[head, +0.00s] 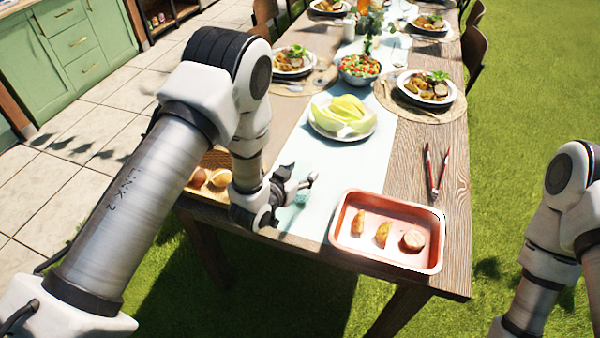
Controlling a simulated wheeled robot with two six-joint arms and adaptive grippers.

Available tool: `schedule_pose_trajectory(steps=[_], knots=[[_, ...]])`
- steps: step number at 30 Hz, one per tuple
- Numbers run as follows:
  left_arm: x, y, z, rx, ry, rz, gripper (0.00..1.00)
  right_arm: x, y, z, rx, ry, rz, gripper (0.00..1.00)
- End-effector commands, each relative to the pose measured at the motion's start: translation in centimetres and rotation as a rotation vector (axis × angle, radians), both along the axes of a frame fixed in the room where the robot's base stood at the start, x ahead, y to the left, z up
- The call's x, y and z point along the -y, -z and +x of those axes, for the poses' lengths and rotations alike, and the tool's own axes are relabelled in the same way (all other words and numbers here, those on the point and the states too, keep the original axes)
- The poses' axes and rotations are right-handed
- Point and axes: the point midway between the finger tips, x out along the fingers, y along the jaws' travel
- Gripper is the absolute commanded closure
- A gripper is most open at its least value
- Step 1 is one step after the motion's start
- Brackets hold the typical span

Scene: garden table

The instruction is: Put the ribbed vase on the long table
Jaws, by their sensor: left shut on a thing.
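The long table (455,160) is wooden, with a pale runner down its middle, and reaches away from me. My left gripper (300,188) is over the near end of the table, left of the red-lined tray. It is shut on a small pale teal thing (302,198), which looks like the ribbed vase. The gripper hides most of it, and I cannot tell whether its base touches the table. My right arm shows at the right edge over the grass; its gripper is out of view.
The tray (437,225) holds food pieces at the near right corner. Red-handled tongs (436,170) lie behind it. A basket (215,160) with round food is at left. Bare runner lies between gripper and leaf plate.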

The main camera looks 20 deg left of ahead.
Motion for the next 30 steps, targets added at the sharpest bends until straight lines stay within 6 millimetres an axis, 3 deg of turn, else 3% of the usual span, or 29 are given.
schedule_pose_trajectory(steps=[3,13,14,15,16,27,30], knots=[[0.0,0.9,0.0,0.0,0.0,-0.001,1.0,0.0,-0.3,0.0,0.0,0.0,0.0,0.6],[0.0,1.4,0.0,0.001,0.0,0.0,1.0,0.0,0.1,0.0,0.0,0.0,0.0,0.6],[0.0,1.4,0.0,0.0,0.0,0.0,0.38,0.0,0.1,0.0,0.0,0.0,0.0,0.6],[0.0,1.3,0.0,0.0,0.0,0.0,0.24,0.0,0.0,0.0,0.0,0.0,0.0,0.6],[0.0,1.3,0.0,0.0,0.0,0.0,0.17,0.0,0.0,0.0,0.0,0.0,0.0,0.6],[0.0,0.8,-0.1,0.0,0.0,0.0,0.17,0.0,-0.5,0.0,0.0,0.0,0.0,0.6],[-0.4,0.8,-1.3,-0.002,-0.001,0.001,0.17,0.0,0.2,0.0,0.001,0.0,0.0,0.6]])
